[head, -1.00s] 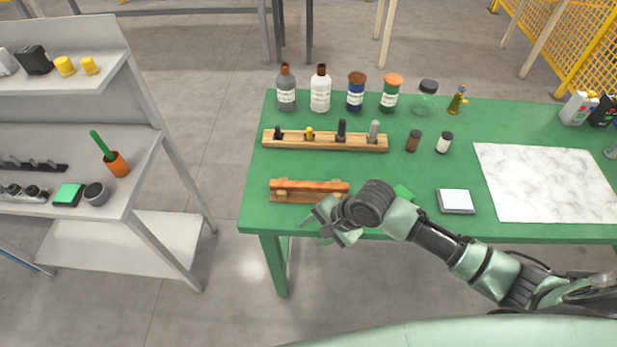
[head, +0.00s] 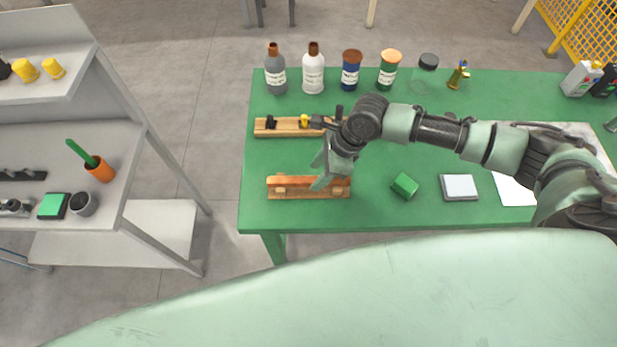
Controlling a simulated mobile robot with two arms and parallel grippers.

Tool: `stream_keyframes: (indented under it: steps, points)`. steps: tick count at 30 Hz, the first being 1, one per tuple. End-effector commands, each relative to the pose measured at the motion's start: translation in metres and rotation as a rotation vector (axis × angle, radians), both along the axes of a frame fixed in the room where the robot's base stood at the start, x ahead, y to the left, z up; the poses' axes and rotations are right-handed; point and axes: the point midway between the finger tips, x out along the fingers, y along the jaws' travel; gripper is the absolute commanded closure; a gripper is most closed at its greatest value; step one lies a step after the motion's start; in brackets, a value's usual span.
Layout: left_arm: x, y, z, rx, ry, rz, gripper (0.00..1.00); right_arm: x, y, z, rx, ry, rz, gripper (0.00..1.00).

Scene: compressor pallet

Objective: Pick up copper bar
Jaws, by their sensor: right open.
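The copper bar (head: 292,181) lies lengthwise on a wooden holder (head: 290,195) near the front left of the green table. My right gripper (head: 322,180) is open and points down at the right end of the bar. Its fingers cover part of that end, and I cannot tell whether they touch it. My left gripper is not in view.
A wooden rack (head: 284,127) with small tools stands behind the bar, partly hidden by my right arm. Several bottles (head: 313,70) line the back. A green block (head: 404,186) and a small scale (head: 459,187) lie to the right. A grey shelf (head: 150,180) stands at left.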

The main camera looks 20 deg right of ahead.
Motion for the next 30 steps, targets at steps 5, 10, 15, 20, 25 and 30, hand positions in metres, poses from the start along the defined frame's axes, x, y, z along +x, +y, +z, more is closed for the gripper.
stream_keyframes:
  steps: [5, 10, 15, 20, 25, 30]
  points:
    - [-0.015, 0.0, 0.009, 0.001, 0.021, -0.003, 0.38, 0.008, 0.01, -0.024, -0.001, 0.0, 0.001, 0.53]
    - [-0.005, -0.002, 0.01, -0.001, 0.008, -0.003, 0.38, 0.009, 0.015, -0.038, 0.0, -0.002, 0.001, 0.53]
    - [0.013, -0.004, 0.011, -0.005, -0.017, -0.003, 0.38, 0.009, 0.015, -0.039, -0.001, -0.003, 0.001, 0.53]
    - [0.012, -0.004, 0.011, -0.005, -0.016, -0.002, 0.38, 0.009, 0.015, -0.039, -0.001, -0.003, 0.001, 0.83]
    - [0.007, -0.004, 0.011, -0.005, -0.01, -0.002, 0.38, 0.009, 0.015, -0.039, -0.001, -0.003, 0.001, 1.0]
    - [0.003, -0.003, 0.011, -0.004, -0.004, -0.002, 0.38, 0.009, 0.015, -0.039, -0.001, -0.003, 0.001, 1.0]
